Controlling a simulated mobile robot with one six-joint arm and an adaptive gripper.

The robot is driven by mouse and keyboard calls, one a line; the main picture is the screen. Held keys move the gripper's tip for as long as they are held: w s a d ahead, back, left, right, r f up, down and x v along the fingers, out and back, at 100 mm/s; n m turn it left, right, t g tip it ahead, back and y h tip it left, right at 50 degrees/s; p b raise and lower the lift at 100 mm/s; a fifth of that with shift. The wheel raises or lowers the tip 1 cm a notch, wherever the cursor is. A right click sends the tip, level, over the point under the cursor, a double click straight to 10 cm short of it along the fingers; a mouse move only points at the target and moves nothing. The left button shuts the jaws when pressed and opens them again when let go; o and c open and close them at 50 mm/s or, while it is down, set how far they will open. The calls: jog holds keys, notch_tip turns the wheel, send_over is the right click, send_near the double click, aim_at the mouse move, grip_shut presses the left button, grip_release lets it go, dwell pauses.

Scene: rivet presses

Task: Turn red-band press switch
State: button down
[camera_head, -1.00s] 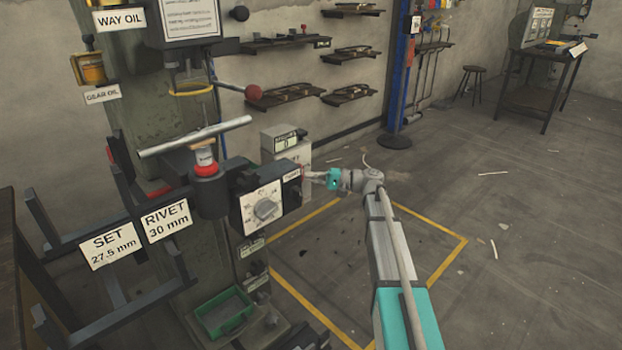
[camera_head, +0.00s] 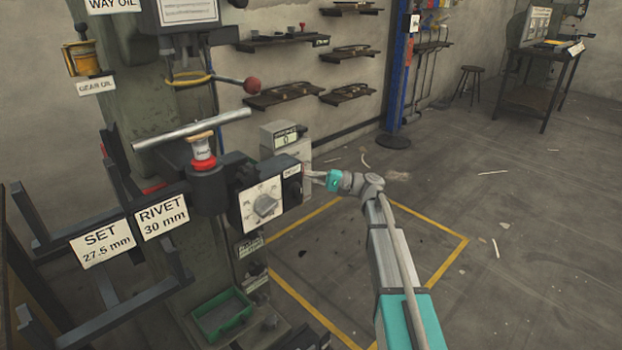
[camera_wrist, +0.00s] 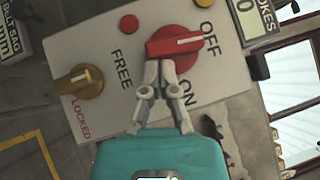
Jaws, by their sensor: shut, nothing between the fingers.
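The press with a red band (camera_head: 205,163) stands at the left of the head view. In the wrist view, its side panel (camera_wrist: 120,75) carries a red rotary switch (camera_wrist: 185,42) with a white pointer line. The line points toward the OFF label (camera_wrist: 207,42); the ON label (camera_wrist: 187,90) is below it. My gripper (camera_wrist: 160,64) is shut and empty, with its fingertips at the lower left edge of the red switch, partly covering it. I cannot tell whether they touch it. In the head view my gripper (camera_head: 310,178) is beside the control box's right side.
A brass-coloured knob (camera_wrist: 78,82) between FREE and LOCKED is on the same panel. A white dial plate (camera_head: 263,204) faces front on the control box. A counter (camera_head: 286,138) stands behind it. A lever with a red ball (camera_head: 252,85) sticks out above.

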jog(key=shift+f+m+y+b, duration=0.3)
jog(key=shift+m+b, duration=0.2)
jog(key=shift+b, duration=0.1)
jog(key=shift+s+a+m+t+b, duration=0.15)
jog(key=shift+m+t+b, duration=0.15)
jog(key=shift+b, duration=0.1)
jog(key=m+b, duration=0.1)
jog(key=m+t+y+b, duration=0.1)
jog(key=m+b, duration=0.1)
jog(key=shift+s+a+f+t+y, duration=0.25)
jog(key=shift+a+t+y, duration=0.1)
jog(key=shift+t+y, duration=0.05)
jog(key=shift+s+a+f, duration=0.1)
jog(key=shift+s+a, duration=0.4)
jog(key=shift+a, duration=0.1)
dwell(0.4)
jog(key=shift+s+a, duration=0.4)
jog(key=shift+a, duration=0.1)
dwell(0.4)
dwell(0.3)
jog(key=shift+s+a, duration=0.1)
